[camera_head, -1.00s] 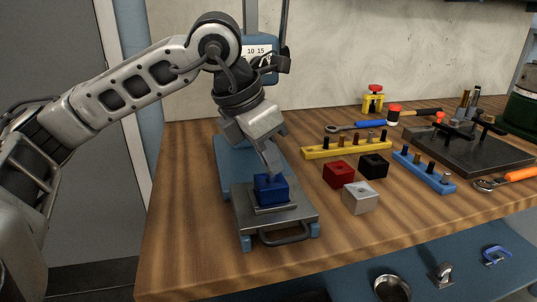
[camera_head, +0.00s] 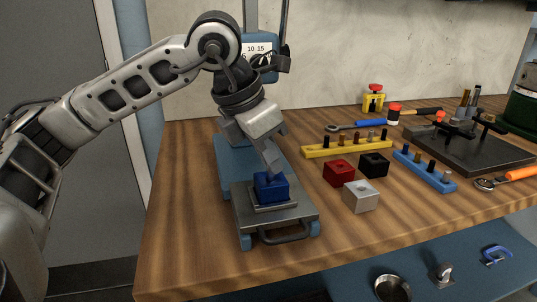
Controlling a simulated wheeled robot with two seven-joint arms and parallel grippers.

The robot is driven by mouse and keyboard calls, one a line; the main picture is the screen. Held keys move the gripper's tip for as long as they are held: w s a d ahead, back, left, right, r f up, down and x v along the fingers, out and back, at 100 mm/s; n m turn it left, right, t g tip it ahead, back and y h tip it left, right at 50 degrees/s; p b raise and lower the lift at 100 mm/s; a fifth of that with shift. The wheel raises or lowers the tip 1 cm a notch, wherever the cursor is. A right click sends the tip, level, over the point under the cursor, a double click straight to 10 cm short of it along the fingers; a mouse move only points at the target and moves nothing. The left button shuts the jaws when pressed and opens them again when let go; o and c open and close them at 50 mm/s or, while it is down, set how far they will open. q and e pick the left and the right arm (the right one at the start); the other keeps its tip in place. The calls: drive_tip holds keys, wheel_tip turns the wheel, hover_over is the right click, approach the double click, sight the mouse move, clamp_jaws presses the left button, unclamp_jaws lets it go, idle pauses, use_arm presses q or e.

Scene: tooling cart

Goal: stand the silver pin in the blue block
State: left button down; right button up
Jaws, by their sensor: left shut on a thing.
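The blue block (camera_head: 271,189) sits in a grey square holder on the metal plate of the press-like stand. My left gripper (camera_head: 271,168) points down right over the block, its fingertips at or just above the block's top. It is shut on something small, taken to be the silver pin. The pin itself is hidden by the fingers, so I cannot tell how far it is in the block. My right gripper is not in view.
The stand (camera_head: 300,213) has a front handle. To its right lie a red block (camera_head: 338,173), a black block (camera_head: 374,165) and a silver block (camera_head: 360,197). The front wood is clear.

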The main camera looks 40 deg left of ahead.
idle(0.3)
use_arm(q)
drive_tip(key=c, duration=1)
unclamp_jaws()
drive_tip(key=shift+r+p, duration=2.25)
drive_tip(key=shift+r, duration=0.75)
drive_tip(key=shift+s+f, duration=0.1)
